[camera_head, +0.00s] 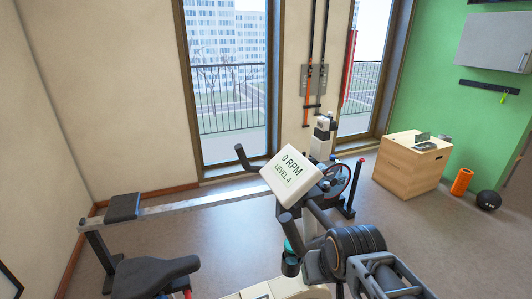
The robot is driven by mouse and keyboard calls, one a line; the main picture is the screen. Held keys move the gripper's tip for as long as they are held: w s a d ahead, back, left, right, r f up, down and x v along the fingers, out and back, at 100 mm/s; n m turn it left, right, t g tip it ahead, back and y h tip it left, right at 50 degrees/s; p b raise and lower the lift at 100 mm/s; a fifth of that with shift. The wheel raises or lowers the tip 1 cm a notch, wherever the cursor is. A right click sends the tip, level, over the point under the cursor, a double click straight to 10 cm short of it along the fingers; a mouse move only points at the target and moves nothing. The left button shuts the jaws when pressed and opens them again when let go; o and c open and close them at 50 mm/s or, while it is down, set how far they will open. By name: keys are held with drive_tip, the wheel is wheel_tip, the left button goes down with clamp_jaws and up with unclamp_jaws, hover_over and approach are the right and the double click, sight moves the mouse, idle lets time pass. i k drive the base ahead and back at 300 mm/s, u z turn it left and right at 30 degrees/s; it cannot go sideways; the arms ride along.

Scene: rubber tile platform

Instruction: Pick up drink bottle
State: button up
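What looks like the drink bottle (289,246) shows as a small teal patch above a dark cup-like holder (290,267) on the exercise bike, just below its handlebar. The handlebar hides part of it, and its full shape cannot be made out.
The bike's display (291,174) and black saddle (155,276) stand close in front. A rowing machine (200,203) lies behind. A wooden box (411,165), orange roller (461,182) and black ball (488,200) stand right.

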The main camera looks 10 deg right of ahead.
sight(289, 257)
drive_tip(key=k, duration=1.3)
drive_tip(key=u, duration=0.8)
drive_tip(key=i, duration=1.6)
drive_tip(key=z, duration=0.15)
